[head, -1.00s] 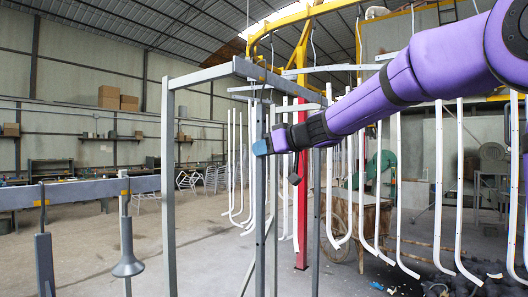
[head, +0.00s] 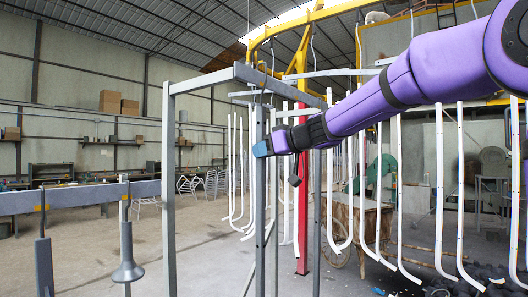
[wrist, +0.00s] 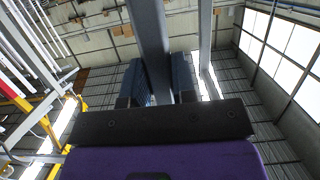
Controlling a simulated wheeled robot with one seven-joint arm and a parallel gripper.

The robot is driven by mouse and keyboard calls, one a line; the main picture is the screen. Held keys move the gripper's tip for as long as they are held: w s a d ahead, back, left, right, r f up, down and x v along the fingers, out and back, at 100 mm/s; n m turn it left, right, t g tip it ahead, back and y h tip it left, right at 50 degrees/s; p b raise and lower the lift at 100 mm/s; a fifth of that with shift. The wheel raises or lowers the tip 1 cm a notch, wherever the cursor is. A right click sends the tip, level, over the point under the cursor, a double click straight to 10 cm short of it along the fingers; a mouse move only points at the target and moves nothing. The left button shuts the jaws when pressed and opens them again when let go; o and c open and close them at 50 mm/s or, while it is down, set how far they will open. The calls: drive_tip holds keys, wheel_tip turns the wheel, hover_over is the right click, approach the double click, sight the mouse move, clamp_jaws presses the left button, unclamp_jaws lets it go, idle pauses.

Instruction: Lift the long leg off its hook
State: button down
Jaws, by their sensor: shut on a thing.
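The long leg (head: 260,190) is a grey square bar hanging upright below the grey rack's top beam (head: 280,80). My gripper (head: 262,147) comes in from the right and is shut on the leg in its upper part. In the wrist view, the leg (wrist: 150,35) runs up between the blue fingers of my gripper (wrist: 160,82). A thin hook shows above the leg's top, below a yellow mark on the beam. Whether the leg bears on the hook is too small to tell.
A rack post (head: 169,190) stands left of the leg. A grey rail (head: 80,197) with hanging parts, including a cone-footed one (head: 127,268), is at the left. White curved tubes (head: 440,190) hang behind and right. A red post (head: 302,190) stands behind the leg.

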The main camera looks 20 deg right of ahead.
drive_tip(key=shift+s+d, duration=0.25)
drive_tip(key=shift+s, duration=0.15)
drive_tip(key=shift+s+d, duration=0.45)
drive_tip(key=shift+s, duration=0.15)
drive_tip(key=shift+s+d, duration=0.15)
drive_tip(key=shift+s, duration=0.1)
drive_tip(key=shift+d, duration=0.1)
idle(0.3)
